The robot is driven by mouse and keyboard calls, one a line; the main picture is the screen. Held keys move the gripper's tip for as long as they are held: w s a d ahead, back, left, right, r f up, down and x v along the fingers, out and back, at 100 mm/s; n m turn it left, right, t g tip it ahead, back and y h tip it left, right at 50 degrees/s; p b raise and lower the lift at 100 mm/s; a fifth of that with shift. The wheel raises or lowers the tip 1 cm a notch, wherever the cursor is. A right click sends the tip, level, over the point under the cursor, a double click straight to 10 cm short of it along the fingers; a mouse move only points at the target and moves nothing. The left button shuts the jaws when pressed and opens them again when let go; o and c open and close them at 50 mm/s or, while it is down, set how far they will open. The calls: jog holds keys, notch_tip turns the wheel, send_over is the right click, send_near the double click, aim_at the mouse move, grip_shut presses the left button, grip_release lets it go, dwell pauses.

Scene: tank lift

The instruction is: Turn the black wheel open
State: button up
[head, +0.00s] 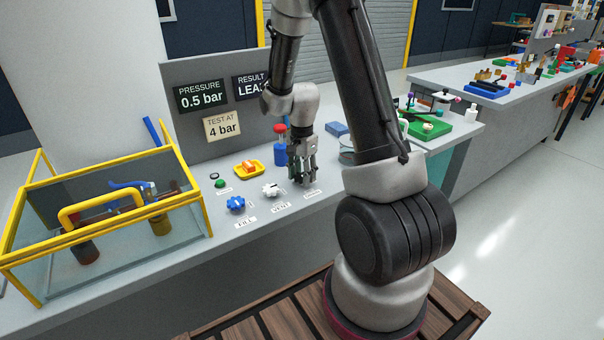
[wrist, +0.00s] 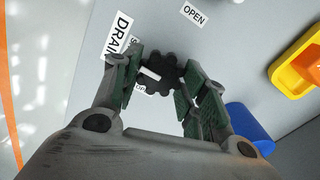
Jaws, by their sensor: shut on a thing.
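The black wheel (wrist: 160,66) has a lobed rim and a white pointer mark, and lies between my fingers in the wrist view. My gripper (wrist: 160,78) is shut on it, with a green-padded finger on either side. A DRAIN label (wrist: 119,33) is beside the wheel and an OPEN label (wrist: 194,14) lies farther off.
A blue wheel (head: 236,204) labelled FILL and a white wheel (head: 270,190) labelled VENT stand left of my gripper. A yellow tray (head: 249,175) and a red-topped blue object (head: 280,153) are close behind. A yellow-framed tank (head: 92,240) stands at the left. Signs read 0.5 bar and 4 bar.

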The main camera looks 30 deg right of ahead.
jog(key=shift+n, duration=0.3)
jog(key=n, duration=0.3)
jog(key=shift+n, duration=0.4)
jog(key=n, duration=0.9)
jog(key=shift+w, duration=0.1)
jog(key=shift+n, duration=2.2)
jog(key=o, duration=1)
